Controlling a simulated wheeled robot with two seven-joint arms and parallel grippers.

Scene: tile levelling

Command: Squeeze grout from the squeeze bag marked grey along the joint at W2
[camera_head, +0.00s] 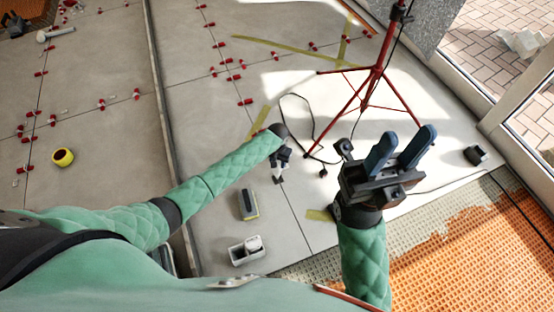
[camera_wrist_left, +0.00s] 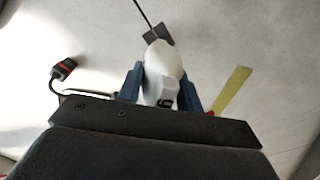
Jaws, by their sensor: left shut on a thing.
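My left gripper (camera_head: 280,160) is low over the pale tile floor in the head view. In the left wrist view its blue fingers (camera_wrist_left: 160,95) are shut on a white squeeze bag (camera_wrist_left: 164,62) with a dark mark, only partly visible. The bag's far end points at a small dark grey square (camera_wrist_left: 158,34) on the tile, where a dark joint line (camera_wrist_left: 142,12) meets it. In the head view this joint (camera_head: 296,215) runs down and right. I cannot read a W2 label or tell whether the bag touches the floor. My right gripper (camera_head: 400,150) is open, empty and raised.
A red tripod (camera_head: 372,85) stands beyond the right gripper, with a black cable (camera_head: 310,120) nearby. A grey block with a yellow edge (camera_head: 248,204) and a white tray (camera_head: 234,254) lie nearer me. Red clips (camera_head: 245,102) dot the tiles. Orange matting (camera_head: 450,260) is at lower right.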

